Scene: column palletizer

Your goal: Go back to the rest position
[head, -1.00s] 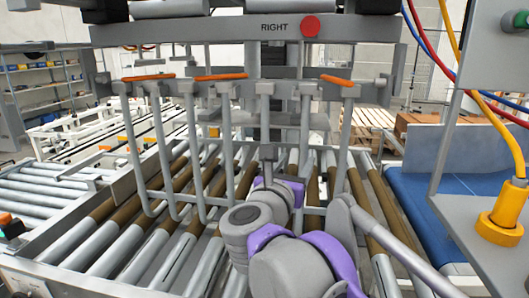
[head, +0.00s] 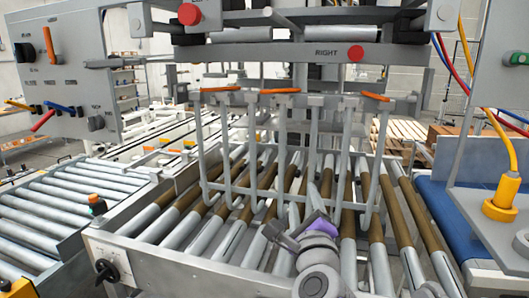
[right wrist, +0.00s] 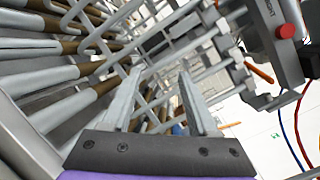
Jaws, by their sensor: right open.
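My right gripper (head: 270,232) shows in the head view low in the middle, in front of the roller conveyor (head: 150,256). In the right wrist view its two grey fingers (right wrist: 157,98) stand apart with nothing between them. The right arm's grey and purple wrist comes up from the bottom edge. The hanging grey fork frame (head: 258,99), with orange strips along its top bar, is behind and above the gripper. I cannot tell the exact gap between them. My left gripper is not in view.
A grey beam marked RIGHT (head: 290,53) with a red button spans above the fork frame. A control panel (head: 62,75) with levers stands at the left. A blue belt (head: 453,220) and a yellow cable connector (head: 502,195) are at the right. Another roller conveyor (head: 50,205) lies left.

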